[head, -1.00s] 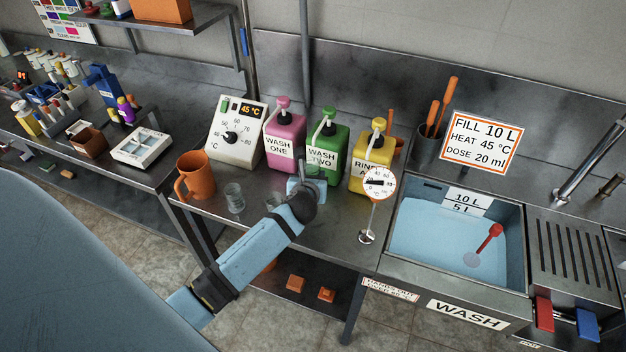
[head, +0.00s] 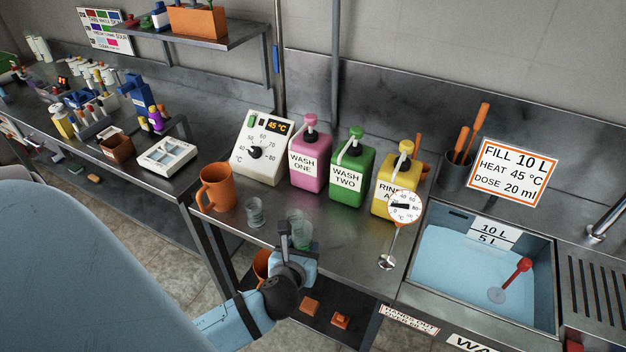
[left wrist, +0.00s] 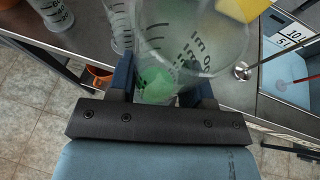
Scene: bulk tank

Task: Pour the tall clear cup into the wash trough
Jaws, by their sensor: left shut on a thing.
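My left gripper (head: 293,250) is shut on a tall clear cup (left wrist: 195,40) with millilitre marks and green in its lower part. In the left wrist view the cup stands between the two dark fingers (left wrist: 163,85). In the head view the gripper is at the counter's front edge and hides much of the cup; a greenish part (head: 305,236) shows beside it. The wash trough (head: 543,290) is at the right, holding pale blue water, apart from the cup. My right gripper is not in view.
Pink (head: 310,165), green (head: 347,175) and yellow (head: 393,185) pump bottles line the back. A dial thermometer (head: 404,207) stands between gripper and trough. A red-handled tool (head: 515,278) is in the trough.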

